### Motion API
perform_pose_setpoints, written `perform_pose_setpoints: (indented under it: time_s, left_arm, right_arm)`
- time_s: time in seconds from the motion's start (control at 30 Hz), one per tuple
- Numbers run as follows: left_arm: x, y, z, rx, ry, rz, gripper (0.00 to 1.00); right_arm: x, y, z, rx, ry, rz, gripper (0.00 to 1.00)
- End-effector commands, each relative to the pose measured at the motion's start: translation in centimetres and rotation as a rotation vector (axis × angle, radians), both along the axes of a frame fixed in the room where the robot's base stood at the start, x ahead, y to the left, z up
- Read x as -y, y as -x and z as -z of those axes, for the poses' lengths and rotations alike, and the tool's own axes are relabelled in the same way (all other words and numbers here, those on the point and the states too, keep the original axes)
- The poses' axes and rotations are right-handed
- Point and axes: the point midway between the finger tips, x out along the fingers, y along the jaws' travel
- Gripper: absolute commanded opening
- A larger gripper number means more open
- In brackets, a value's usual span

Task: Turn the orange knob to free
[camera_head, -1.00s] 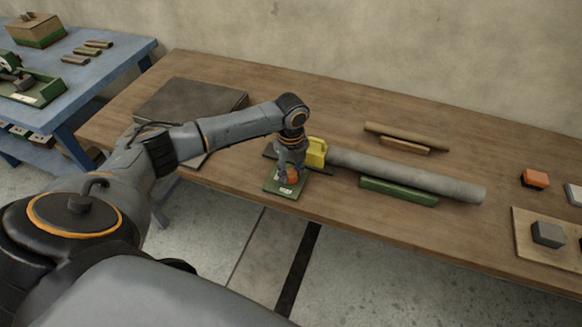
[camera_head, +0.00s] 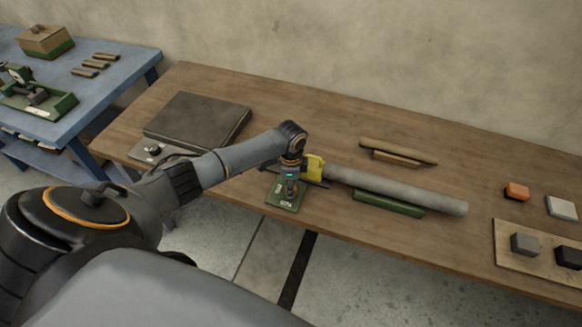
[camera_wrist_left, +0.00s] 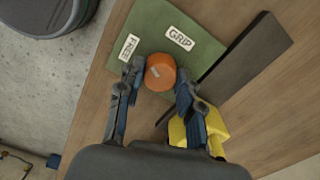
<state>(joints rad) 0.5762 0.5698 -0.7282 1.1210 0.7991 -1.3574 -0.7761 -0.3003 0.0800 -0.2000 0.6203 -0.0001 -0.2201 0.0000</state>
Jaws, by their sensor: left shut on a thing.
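The orange knob (camera_wrist_left: 160,72) sits on a green plate (camera_wrist_left: 207,50) with two white labels, GRIP (camera_wrist_left: 180,38) and FREE (camera_wrist_left: 129,47). A short pale mark shows on the knob's top; I cannot tell which label it points to. My left gripper (camera_wrist_left: 160,78) is shut on the knob, one finger on each side. In the head view the left gripper (camera_head: 288,192) points down over the green plate (camera_head: 283,205) and hides the knob. A yellow block (camera_head: 315,167) stands beside the plate, at the left end of a grey roll (camera_head: 400,187). My right gripper is not in view.
A green support (camera_head: 388,204) lies along the roll's front. Behind it are brown bars (camera_head: 398,150). A dark flat slab (camera_head: 198,120) lies at left. An orange block (camera_head: 516,192) and grey blocks (camera_head: 524,244) are at right. A blue table (camera_head: 110,85) stands at far left.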

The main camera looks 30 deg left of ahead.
Motion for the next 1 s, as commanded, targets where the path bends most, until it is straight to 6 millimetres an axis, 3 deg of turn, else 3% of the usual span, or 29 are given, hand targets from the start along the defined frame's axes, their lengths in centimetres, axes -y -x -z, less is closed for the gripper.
perform_pose_setpoints:
  time_s: [0.1, 0.5, 1.0]
  left_arm:
    - [0.1, 0.1, -0.3, -0.003, 0.001, -0.108, 0.04]
    - [0.0, 0.1, -0.1, -0.002, -0.001, -0.403, 0.04]
    - [0.0, 0.0, 0.0, -0.001, -0.001, -0.523, 0.04]
  right_arm:
    - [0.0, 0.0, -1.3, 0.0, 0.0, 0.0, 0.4]
    - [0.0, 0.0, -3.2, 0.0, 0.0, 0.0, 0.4]
    - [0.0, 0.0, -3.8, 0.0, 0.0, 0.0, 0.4]
